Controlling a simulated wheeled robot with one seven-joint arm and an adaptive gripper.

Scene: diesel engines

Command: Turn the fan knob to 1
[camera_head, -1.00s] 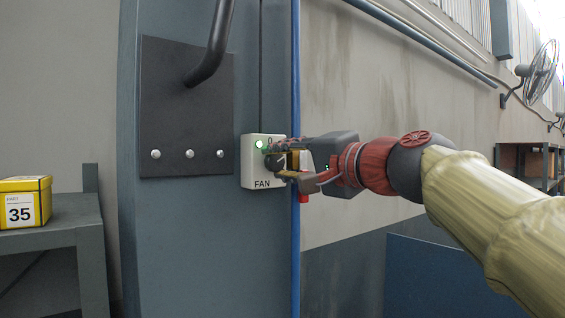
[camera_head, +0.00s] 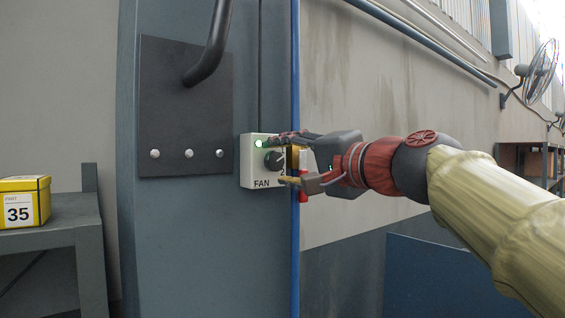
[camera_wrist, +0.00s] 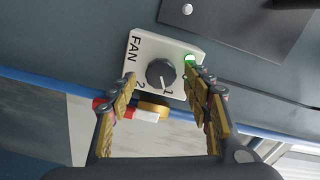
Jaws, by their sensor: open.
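The fan box (camera_head: 248,173) is a white box on the blue-grey column, with FAN on it and a green light (camera_head: 259,143) lit. Its dark round knob (camera_head: 274,160) shows in both views. In the wrist view, the knob (camera_wrist: 160,73) has a pale pointer line directed toward the 1 (camera_wrist: 168,92); the 2 is partly seen at lower left. The 0 is hidden in both views. My gripper (camera_head: 282,162) is open in front of the box, its fingers (camera_wrist: 161,80) spread on either side of the knob with visible gaps.
A blue pipe (camera_head: 295,60) runs vertically just right of the box. A white and red piece (camera_wrist: 145,115) sits near it. A black handle (camera_head: 213,40) on a bolted plate (camera_head: 185,110) is at upper left. A yellow box (camera_head: 35,188) stands on a bench at left.

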